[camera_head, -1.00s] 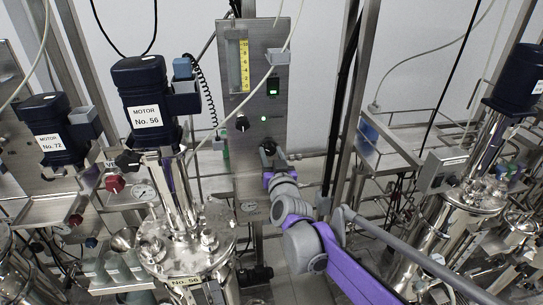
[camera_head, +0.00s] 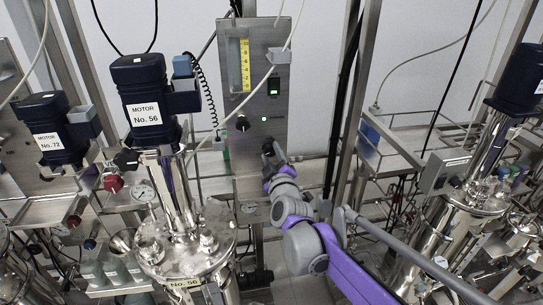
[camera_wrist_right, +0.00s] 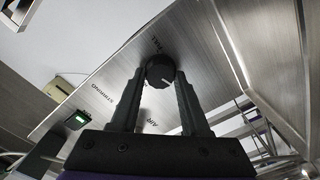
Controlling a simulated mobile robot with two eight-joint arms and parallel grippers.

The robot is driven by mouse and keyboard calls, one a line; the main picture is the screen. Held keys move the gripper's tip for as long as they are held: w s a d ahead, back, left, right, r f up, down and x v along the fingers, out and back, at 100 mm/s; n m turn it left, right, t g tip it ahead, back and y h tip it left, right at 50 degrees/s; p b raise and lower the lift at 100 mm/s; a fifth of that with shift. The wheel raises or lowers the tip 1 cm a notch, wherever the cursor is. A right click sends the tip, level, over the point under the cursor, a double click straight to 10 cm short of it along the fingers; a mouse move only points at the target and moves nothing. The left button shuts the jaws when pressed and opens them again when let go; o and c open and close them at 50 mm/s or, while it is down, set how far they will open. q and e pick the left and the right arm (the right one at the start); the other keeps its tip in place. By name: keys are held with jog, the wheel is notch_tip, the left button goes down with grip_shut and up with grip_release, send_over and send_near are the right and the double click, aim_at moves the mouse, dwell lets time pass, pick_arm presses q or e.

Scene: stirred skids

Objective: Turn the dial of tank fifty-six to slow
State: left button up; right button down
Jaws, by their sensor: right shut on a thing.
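The motor labelled No. 56 (camera_head: 143,85) stands on the steel tank (camera_head: 190,250) at left centre in the head view. A steel control panel (camera_head: 258,80) rises behind it. My right gripper (camera_head: 269,148) is at the lower part of this panel and covers the dial there. In the right wrist view, the black round dial (camera_wrist_right: 159,68) sits between the tips of my right gripper (camera_wrist_right: 159,82), which is shut on it. A short pale mark shows on the dial's lower right. Small printing surrounds it, too unclear to read fully. My left gripper is not in view.
Another black knob (camera_head: 242,124) and a green-lit switch (camera_head: 273,87) are higher on the panel. A pale hose crosses in front of it. The motor labelled No. 72 (camera_head: 54,130) stands at left. A steel post (camera_head: 350,100) rises right of the panel.

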jog(key=shift+n, duration=1.1)
jog(key=shift+c, duration=1.9)
grip_release()
jog(key=s+d, duration=0.2)
jog(key=s, duration=0.8)
jog(key=shift+s, duration=0.35)
